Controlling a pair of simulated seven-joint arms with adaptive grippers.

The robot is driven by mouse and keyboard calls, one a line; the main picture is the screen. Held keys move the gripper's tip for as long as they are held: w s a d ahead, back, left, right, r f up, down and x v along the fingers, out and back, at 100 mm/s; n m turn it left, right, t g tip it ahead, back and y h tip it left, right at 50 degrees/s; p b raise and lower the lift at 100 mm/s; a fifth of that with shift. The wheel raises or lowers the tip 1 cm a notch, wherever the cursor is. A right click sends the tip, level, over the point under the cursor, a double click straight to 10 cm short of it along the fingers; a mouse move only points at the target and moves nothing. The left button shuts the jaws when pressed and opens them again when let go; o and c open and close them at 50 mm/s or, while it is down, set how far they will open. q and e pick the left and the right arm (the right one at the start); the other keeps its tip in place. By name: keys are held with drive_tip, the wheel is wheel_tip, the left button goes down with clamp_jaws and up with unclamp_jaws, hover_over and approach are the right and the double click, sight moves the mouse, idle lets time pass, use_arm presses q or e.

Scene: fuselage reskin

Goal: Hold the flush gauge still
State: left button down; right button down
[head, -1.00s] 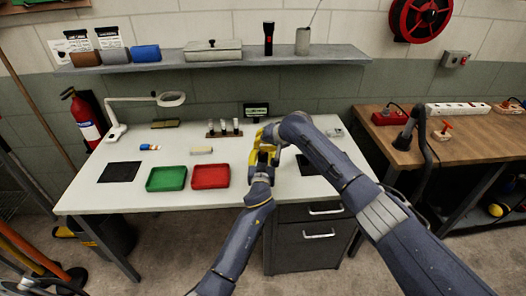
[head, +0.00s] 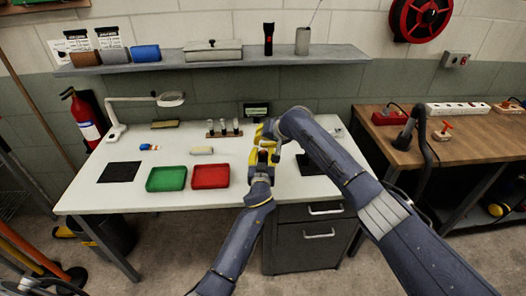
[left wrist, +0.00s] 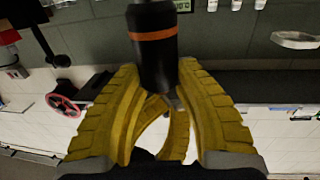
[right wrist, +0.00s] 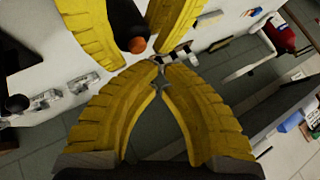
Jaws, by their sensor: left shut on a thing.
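The flush gauge is a black cylinder with an orange band (left wrist: 155,45), standing between the yellow fingers of my left gripper (left wrist: 170,95) in the left wrist view. My left gripper is shut on it, above the white bench. In the right wrist view the gauge's dark body with an orange end (right wrist: 137,44) shows between the left fingers. My right gripper (right wrist: 158,62) has its fingertips together, close beside the left fingers, with no clear object between them. In the head view both grippers meet over the bench, and the gauge is small and partly hidden there.
A red tray (head: 211,187) and a green tray (head: 166,190) lie left of the grippers on the bench (head: 115,203). A black mat (head: 119,172) lies further left. A small rack with vials (head: 224,134) stands behind. A grey shelf (head: 340,54) runs above.

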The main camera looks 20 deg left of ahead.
drive_tip(key=shift+r, duration=2.55)
use_arm(q)
drive_tip(key=c, duration=0.9)
unclamp_jaws()
